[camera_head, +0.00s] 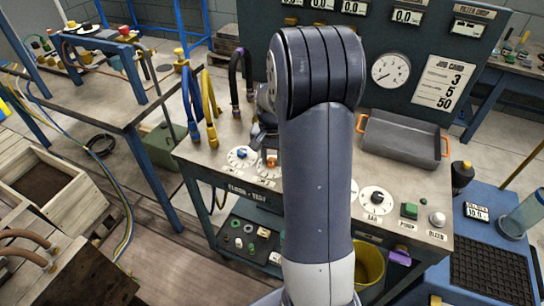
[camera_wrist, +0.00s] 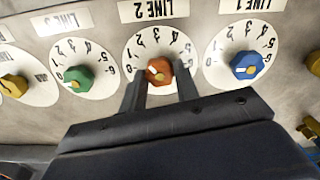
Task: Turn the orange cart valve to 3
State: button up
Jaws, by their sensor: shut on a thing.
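The orange valve knob (camera_wrist: 160,67) sits at the centre of a white dial (camera_wrist: 137,46) marked 0 to 6, with an upside-down LINE 2 label above it in the wrist view. Its pale mark faces the left, on the 0 side; I cannot read the exact setting. My gripper (camera_wrist: 159,84) is shut on the knob, one finger on each side. In the head view the orange knob (camera_head: 271,161) shows just left of my arm, with my gripper (camera_head: 266,147) over it, partly hidden.
A blue knob (camera_wrist: 246,65) stands close on the right and a green knob (camera_wrist: 79,77) on the left in the wrist view. In the head view, blue and yellow hoses (camera_head: 210,95) rise behind the dials. A grey tray (camera_head: 398,143) and job card (camera_head: 444,83) are on the right.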

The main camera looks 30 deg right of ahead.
aim_at(272, 161)
jog(key=m, duration=0.3)
jog(key=shift+m, duration=2.1)
jog(key=o, duration=1)
jog(key=shift+c, duration=0.2)
notch_tip(272, 161, up, 11)
jog(key=shift+f, duration=0.1)
